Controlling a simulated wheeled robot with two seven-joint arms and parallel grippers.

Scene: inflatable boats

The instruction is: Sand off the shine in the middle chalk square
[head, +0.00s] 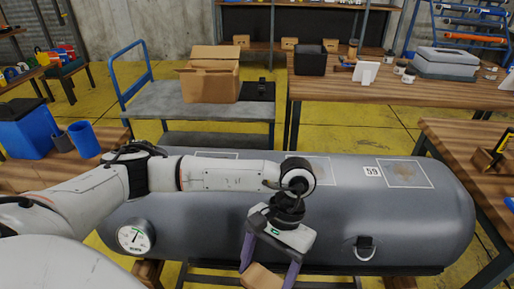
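A big grey inflatable tube (420,215) lies across the view with chalk squares along its top. The middle chalk square (323,171) is partly hidden by my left wrist; how shiny its surface is, I cannot tell. The right chalk square (404,173) holds a dull brownish patch. Only the far edge of the left chalk square (215,154) shows behind my arm. My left gripper (266,273) points down in front of the tube's near side, below the middle square. Its purple fingers are shut on a brown block (262,278), cut off by the bottom edge. My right gripper is out of view.
A number tag (372,171), a gauge (135,238) and a D-ring patch (364,247) are on the tube. A cart (180,102) with a cardboard box (210,75) stands behind it. Wooden benches (440,92) stand behind and at both sides. The tube's right top is clear.

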